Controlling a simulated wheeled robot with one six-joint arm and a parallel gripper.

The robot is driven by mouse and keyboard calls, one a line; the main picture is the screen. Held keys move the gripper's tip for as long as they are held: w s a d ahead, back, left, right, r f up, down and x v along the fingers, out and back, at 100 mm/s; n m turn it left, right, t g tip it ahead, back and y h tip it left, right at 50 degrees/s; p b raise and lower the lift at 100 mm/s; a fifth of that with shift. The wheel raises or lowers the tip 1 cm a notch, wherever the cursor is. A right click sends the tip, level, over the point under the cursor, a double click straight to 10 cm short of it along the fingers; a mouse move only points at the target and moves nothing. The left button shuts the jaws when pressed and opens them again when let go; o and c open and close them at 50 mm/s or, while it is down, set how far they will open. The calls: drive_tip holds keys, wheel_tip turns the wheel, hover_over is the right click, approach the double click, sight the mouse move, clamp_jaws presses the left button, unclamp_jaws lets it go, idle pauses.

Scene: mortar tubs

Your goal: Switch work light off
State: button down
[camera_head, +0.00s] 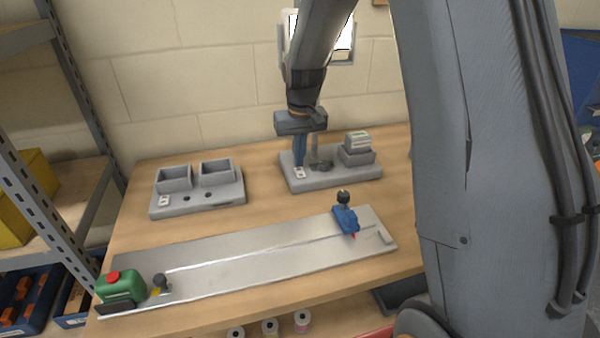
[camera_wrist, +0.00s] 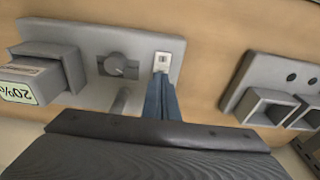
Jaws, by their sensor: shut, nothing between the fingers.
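The work light (camera_head: 346,42) is at the top, partly hidden behind my arm; its visible face is bright white. Its grey base plate (camera_head: 334,181) stands at the back of the bench and carries a small white switch (camera_head: 300,174) at its front left. The switch also shows in the wrist view (camera_wrist: 161,61), just beyond the fingertips. My gripper (camera_head: 299,164) is shut and empty, its blue fingers pointing down at the switch. In the wrist view the fingertips (camera_wrist: 160,80) overlap the switch's near edge. I cannot tell whether they touch it.
A round dark knob (camera_wrist: 119,65) and a grey post (camera_wrist: 120,101) stand beside the switch. A box labelled 20% (camera_wrist: 30,82) sits in a holder. A double-tray unit (camera_head: 198,202) is to the left. A metal rail plate (camera_head: 250,254) with a blue clamp (camera_head: 346,220) lies in front.

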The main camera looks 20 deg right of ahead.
drive_tip(key=shift+f, duration=0.55)
drive_tip(key=shift+r, duration=0.15)
wheel_tip(320, 180, up, 7)
drive_tip(key=p, duration=0.4)
drive_tip(key=shift+p, duration=0.35)
idle(0.3)
